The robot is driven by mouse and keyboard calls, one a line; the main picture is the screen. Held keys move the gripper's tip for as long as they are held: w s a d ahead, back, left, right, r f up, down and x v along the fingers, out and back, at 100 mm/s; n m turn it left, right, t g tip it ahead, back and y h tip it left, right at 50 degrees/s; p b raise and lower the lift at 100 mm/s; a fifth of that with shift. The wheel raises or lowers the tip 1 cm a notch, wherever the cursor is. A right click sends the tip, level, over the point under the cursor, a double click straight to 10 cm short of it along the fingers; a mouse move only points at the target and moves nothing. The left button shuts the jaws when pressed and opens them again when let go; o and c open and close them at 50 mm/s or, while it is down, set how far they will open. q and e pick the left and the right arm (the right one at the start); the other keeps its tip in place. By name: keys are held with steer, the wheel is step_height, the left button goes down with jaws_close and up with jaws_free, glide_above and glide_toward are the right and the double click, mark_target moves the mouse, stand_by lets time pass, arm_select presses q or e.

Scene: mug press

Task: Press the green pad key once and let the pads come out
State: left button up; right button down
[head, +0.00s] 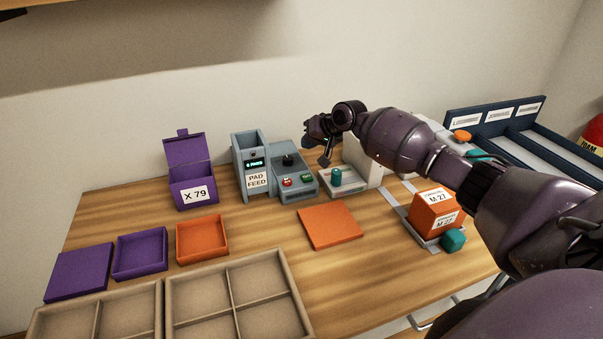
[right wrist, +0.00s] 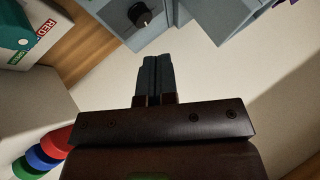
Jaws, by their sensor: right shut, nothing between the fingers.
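The grey pad feed machine (head: 257,182) stands against the wall, with a small lit display and a PAD FEED label. On its lower right box are a green key (head: 307,177), a red key (head: 287,182) and a black knob (head: 288,160). My right gripper (head: 325,161) is shut and empty, just right of this box and above the table. In the right wrist view its closed fingers (right wrist: 155,76) point towards the grey box with the black knob (right wrist: 139,14); the green key does not show there. My left gripper is out of view.
A teal-knobbed device (head: 336,178) stands close right of the machine. An orange box (head: 434,215) marked M 27 sits under my right arm. A purple box (head: 193,190), an orange tray (head: 202,239) and divided trays (head: 288,275) lie left. An orange sheet (head: 331,228) lies mid-table.

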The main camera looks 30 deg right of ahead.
steer(key=shift+d+r, duration=0.15)
steer(key=shift+r, duration=0.1)
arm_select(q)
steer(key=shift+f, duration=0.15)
arm_select(e)
steer(key=shift+f, duration=0.1)
steer(key=b, duration=0.4)
glide_above(308, 176)
step_height(308, 176, down, 7)
steer(key=shift+r, duration=0.1)
steer(key=shift+f+b, duration=0.4)
steer(key=shift+f, duration=0.4)
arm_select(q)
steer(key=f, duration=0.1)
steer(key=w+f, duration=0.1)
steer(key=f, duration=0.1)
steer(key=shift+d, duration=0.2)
arm_select(e)
steer(key=shift+f, duration=0.15)
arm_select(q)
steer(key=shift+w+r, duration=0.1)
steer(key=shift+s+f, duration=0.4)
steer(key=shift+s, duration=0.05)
